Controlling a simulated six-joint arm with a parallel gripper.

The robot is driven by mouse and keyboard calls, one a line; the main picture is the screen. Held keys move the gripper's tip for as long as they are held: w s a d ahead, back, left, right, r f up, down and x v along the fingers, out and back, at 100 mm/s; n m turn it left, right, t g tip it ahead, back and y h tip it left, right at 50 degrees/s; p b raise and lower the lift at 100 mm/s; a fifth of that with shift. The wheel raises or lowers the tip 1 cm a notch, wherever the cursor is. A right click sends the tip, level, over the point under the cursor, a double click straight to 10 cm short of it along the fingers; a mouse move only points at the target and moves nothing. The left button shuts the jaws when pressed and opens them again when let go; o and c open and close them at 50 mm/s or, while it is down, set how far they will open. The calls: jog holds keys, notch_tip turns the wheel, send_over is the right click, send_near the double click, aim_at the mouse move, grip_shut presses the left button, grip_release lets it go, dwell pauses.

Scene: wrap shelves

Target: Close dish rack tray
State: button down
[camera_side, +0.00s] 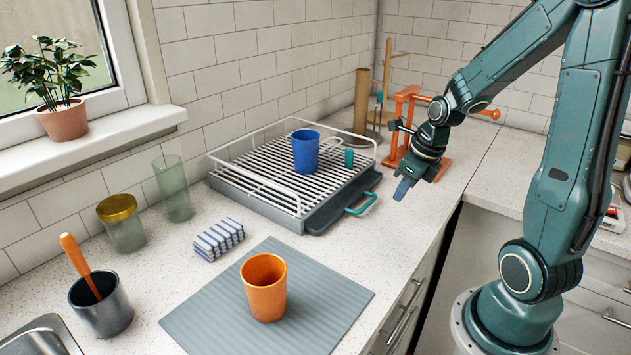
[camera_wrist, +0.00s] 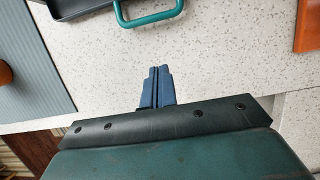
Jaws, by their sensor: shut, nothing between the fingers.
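The dish rack (camera_side: 262,165) stands on the counter against the tiled wall, with a blue cup (camera_side: 306,151) upright on its slats. Its grey tray (camera_side: 343,203) sticks out at the front, with a teal handle (camera_side: 362,205) on its front edge. The tray (camera_wrist: 85,6) and handle (camera_wrist: 150,12) also show at the top of the wrist view. My gripper (camera_side: 401,190) is shut and empty, above the counter to the right of the handle and apart from it. In the wrist view the blue fingers (camera_wrist: 158,84) are together, below the handle.
An orange cup (camera_side: 264,287) stands on a grey mat (camera_side: 325,295) in front of the rack. A striped cloth (camera_side: 218,239), glass jars (camera_side: 122,225) and a utensil pot (camera_side: 101,305) are on the left. An orange stand (camera_side: 402,125) is behind my gripper. Counter near the handle is clear.

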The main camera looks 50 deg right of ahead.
jog(key=x, duration=0.3)
jog(key=shift+f, duration=0.3)
jog(key=shift+w+f, duration=0.25)
jog(key=shift+w, duration=0.7)
jog(key=shift+w+f, duration=0.2)
jog(key=shift+w, duration=0.9)
jog(key=shift+w, duration=0.1)
jog(key=shift+w, duration=2.2)
jog(key=shift+s+r, duration=0.2)
jog(key=shift+s, duration=0.55)
jog(key=shift+s+r, duration=0.2)
jog(key=shift+s, duration=0.6)
jog(key=shift+s+r, duration=0.2)
jog(key=shift+s, duration=0.55)
jog(key=v, duration=0.9)
jog(key=shift+r, duration=0.3)
